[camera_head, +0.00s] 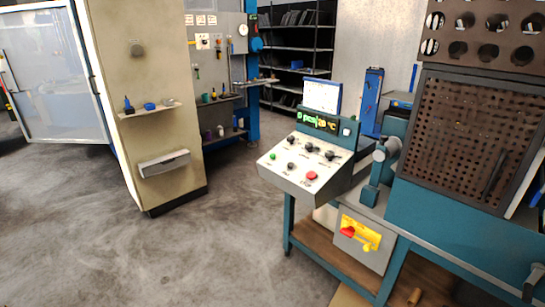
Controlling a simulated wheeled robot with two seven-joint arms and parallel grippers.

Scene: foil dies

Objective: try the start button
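The control panel (304,164) is a sloped light-grey console on the teal machine at the middle right. A small green button (272,156) sits at its left edge; I cannot read its label. A larger red button (311,175) is near the front right, and several black knobs lie between and behind them. A dark display (318,121) above the panel shows green and yellow text, which seems to read "0 pcs" and "20 °C". Neither of my grippers is in view, and nothing covers the panel.
A yellow plate with a red handle (347,231) is on the machine's front below the panel. A dark perforated board (474,137) stands at the right. A beige cabinet (147,100) stands at the left. The grey floor (180,250) in front is clear.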

